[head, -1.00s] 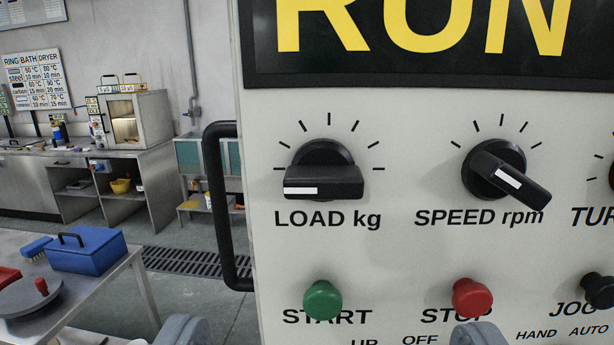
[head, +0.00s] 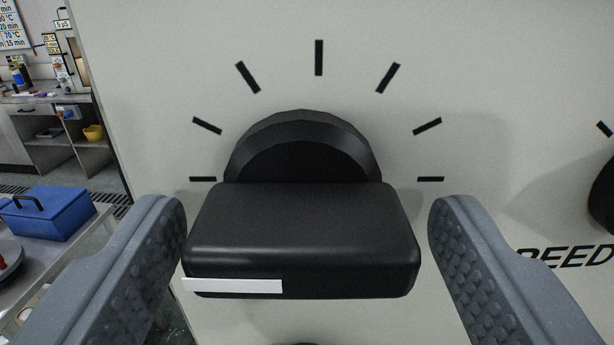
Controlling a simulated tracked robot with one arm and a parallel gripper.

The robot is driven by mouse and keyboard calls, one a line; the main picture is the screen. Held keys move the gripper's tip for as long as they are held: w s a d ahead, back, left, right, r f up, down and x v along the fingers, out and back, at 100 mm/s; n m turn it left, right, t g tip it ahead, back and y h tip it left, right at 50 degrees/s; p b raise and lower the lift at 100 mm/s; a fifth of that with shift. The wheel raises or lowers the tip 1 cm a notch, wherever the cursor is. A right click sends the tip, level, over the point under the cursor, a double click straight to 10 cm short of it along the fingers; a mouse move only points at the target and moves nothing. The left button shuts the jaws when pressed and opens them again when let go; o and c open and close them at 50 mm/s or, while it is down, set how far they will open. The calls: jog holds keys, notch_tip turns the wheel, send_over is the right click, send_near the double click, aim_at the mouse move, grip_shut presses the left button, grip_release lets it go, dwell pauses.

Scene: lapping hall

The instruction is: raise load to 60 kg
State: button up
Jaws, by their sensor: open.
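The black LOAD knob (head: 302,240) fills the middle of the head view on the pale panel. Its grip bar lies level, and the white pointer mark (head: 232,286) is on the bar's left half, towards the leftmost tick. Unnumbered black ticks fan over the top of the knob from left to right. My gripper (head: 307,225) is open, with one grey ribbed finger on each side of the bar. The left finger is very close to the bar's left end; a narrow gap shows at the right end. I cannot tell whether the left finger touches. The LOAD lettering is hidden.
The SPEED knob (head: 604,195) is cut off at the right edge, with part of its lettering below. A blue box (head: 48,214) stands on a table at lower left. A bench (head: 50,150) is farther back. The panel around the knob is flat.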

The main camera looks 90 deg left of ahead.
jog(key=shift+a, duration=0.25)
jog(key=c, duration=1)
jog(key=shift+s, duration=0.1)
